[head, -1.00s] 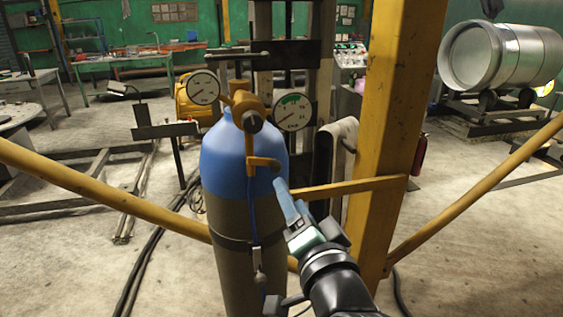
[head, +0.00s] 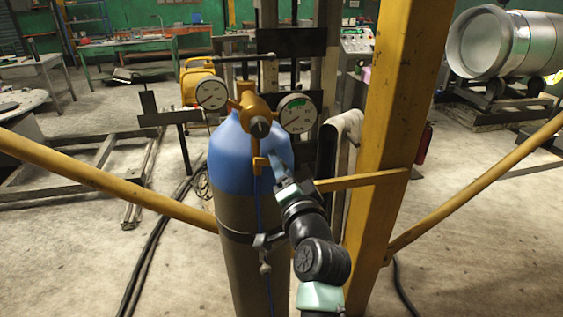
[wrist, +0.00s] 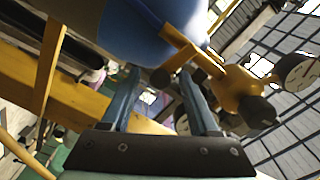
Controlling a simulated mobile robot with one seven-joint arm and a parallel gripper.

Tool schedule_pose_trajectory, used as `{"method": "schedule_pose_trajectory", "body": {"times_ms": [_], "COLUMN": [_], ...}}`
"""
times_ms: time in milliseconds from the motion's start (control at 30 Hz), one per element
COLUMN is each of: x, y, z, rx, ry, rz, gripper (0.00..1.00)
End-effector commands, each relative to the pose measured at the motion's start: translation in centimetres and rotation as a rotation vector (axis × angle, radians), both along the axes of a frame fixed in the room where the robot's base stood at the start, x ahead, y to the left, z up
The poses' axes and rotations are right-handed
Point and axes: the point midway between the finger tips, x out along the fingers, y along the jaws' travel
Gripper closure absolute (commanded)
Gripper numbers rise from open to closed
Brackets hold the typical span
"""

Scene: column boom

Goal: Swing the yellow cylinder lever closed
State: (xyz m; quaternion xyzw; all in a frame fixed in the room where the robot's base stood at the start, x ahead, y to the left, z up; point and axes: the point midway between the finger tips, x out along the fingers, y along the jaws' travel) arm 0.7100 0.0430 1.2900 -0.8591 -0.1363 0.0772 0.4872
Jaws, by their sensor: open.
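The blue-topped cylinder (head: 232,160) stands upright, with a yellow valve and regulator (head: 258,115) on top between two round gauges. In the head view my gripper (head: 277,168) is against the cylinder's right side.
A thick yellow post (head: 385,140) stands close right of my arm, with a yellow brace (head: 360,181) reaching toward the cylinder. A long yellow rail (head: 100,180) crosses at left. A strap and a cable hang on the cylinder's front. Open floor lies at far right.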

Motion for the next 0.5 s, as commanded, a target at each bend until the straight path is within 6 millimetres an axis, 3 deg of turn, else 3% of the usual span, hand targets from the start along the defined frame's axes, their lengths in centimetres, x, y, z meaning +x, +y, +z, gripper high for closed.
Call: {"method": "schedule_pose_trajectory", "body": {"times_ms": [467,500], "x": [1.10,1.09], "y": [0.36,0.36], "z": [-0.02,-0.01], "rx": [-0.001,-0.001], "ry": [0.001,0.001], "rz": [-0.001,-0.001], "gripper": [0.39,0.42]}}
